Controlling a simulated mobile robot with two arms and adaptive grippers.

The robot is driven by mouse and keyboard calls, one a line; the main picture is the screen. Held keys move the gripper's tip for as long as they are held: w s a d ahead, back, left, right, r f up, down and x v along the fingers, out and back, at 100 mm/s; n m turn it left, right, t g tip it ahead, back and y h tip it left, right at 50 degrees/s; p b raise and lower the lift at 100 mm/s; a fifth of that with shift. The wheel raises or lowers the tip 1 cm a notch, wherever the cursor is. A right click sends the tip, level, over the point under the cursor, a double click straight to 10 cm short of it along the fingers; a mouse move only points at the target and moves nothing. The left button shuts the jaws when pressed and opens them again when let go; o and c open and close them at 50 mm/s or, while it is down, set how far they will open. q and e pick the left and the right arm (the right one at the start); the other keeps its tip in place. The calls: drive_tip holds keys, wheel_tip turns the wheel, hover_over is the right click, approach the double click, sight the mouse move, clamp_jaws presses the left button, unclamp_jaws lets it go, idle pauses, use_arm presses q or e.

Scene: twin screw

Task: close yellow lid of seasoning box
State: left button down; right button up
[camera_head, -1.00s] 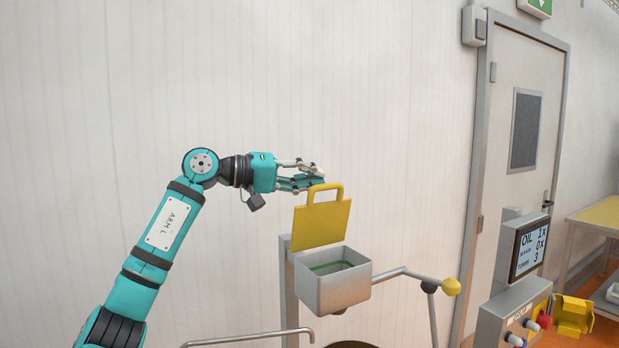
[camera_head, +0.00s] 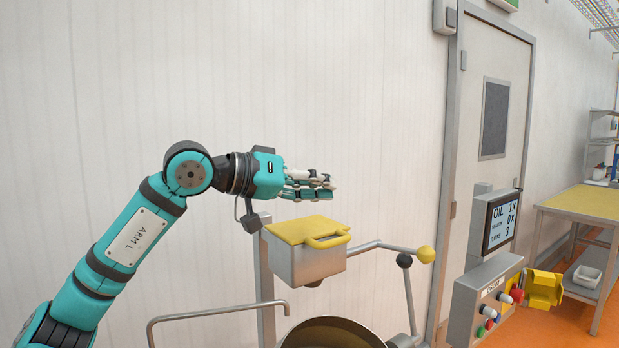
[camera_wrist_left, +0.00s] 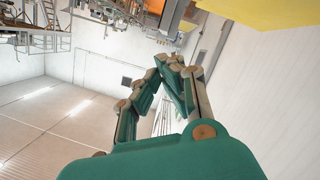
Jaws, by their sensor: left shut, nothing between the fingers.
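The yellow lid (camera_head: 297,229) lies flat across the top of the grey seasoning box (camera_head: 306,263), with its handle at the front right edge. The inside of the box is hidden under it. My left gripper (camera_head: 330,184) is shut and empty, just above the lid, with a small gap between them. In the left wrist view my left gripper (camera_wrist_left: 170,62) shows with its fingertips together, and part of the yellow lid (camera_wrist_left: 262,12) shows at the top right. My right gripper is not in view.
The box sits on a grey post against the white wall. A bent rail ends in a yellow ball (camera_head: 426,254) to its right. A round pot (camera_head: 332,333) is below. A control panel with a screen (camera_head: 501,220) stands farther right, by a door (camera_head: 497,110).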

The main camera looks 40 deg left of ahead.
use_arm(q)
drive_tip(key=m+b, duration=0.1)
drive_tip(key=b, duration=0.2)
hover_over(328, 242)
drive_tip(key=shift+y, duration=0.3)
wheel_tip(328, 242, down, 4)
drive_tip(key=shift+f, duration=0.2)
drive_tip(key=shift+s+d+f+b, duration=0.1)
drive_tip(key=shift+d+f+b, duration=0.2)
drive_tip(key=shift+f, duration=0.3)
drive_tip(key=shift+d+f+b, duration=0.15)
drive_tip(key=shift+f+b, duration=0.2)
drive_tip(key=shift+f, duration=0.2)
drive_tip(key=v, duration=1.2)
drive_tip(key=shift+f, duration=0.15)
